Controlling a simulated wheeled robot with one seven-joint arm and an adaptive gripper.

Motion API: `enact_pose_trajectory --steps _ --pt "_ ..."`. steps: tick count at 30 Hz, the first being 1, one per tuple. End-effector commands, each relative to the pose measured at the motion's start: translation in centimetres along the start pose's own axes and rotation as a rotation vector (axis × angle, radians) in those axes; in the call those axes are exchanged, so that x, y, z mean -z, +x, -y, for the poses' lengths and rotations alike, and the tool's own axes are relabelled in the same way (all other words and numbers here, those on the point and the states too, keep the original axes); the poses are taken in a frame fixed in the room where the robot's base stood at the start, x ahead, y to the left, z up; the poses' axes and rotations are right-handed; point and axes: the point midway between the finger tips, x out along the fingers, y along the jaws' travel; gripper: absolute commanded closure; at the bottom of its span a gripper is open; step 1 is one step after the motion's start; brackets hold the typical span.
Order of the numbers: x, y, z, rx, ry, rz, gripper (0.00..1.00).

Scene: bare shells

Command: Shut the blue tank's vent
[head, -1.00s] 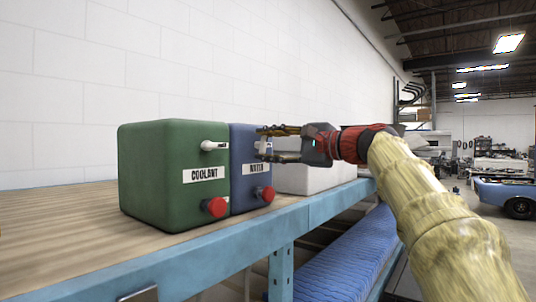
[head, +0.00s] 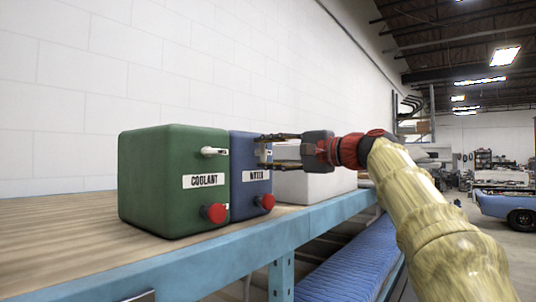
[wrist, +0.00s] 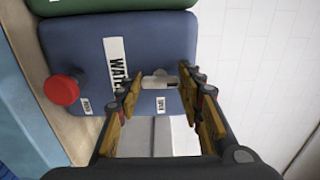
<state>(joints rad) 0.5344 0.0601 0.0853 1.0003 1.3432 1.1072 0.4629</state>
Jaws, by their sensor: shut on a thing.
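The blue tank (head: 246,185), labelled WATER, stands on the bench. It also shows in the wrist view (wrist: 165,50). My gripper (head: 268,151) comes from the right in the head view, fingers at the vent and shut on the lever. In the wrist view my gripper's fingertips (wrist: 164,80) flank the lever. A small label (wrist: 160,105) is beside it, too small to read surely. The red knob (wrist: 62,90) is low on the tank.
The green COOLANT tank (head: 165,185) stands against the blue tank's left side; its white lever (head: 213,151) lies sideways. A pale box (head: 305,186) is just right of the blue tank. The wall (head: 220,65) is behind. The wooden bench top (head: 70,225) at left is clear.

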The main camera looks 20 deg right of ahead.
Motion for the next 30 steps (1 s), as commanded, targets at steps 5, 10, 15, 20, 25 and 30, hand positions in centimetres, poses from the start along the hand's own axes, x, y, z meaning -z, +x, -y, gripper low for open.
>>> enact_pose_trajectory --steps 5,10,15,20,25,30 --pt "0.0 0.0 -0.2 -0.003 0.001 0.001 0.57" --pt "0.0 0.0 -0.1 -0.002 0.001 0.001 0.48" --pt "0.0 0.0 -0.1 -0.001 0.001 0.000 0.44" --pt "0.0 0.0 -0.1 -0.001 0.001 0.000 0.44" --pt "0.0 -1.1 0.0 0.000 0.000 -0.003 0.44" --pt "0.1 -4.1 0.0 -0.001 0.000 -0.005 0.44"
